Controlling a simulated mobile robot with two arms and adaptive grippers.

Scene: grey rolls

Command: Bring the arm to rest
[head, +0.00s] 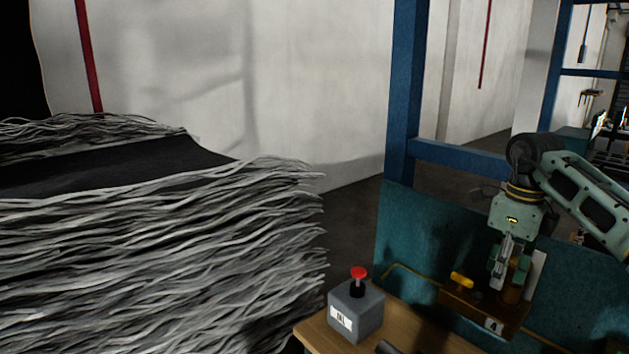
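My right arm comes in from the right edge of the head view, bends at a dark joint, and its green-grey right gripper (508,272) points down. The fingers are over a small brown box or block (480,308) with a yellow part (461,281) on top, in front of a teal panel. The fingers look close together near an orange-brown cylinder, but I cannot tell whether they touch it or hold it. My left gripper is not in view.
A grey box with a red button (357,310) stands on a wooden table (425,335). A large stack of grey strands (150,260) fills the left. A blue post (405,90) and a teal panel (420,240) stand behind the table. A pale wall closes the back.

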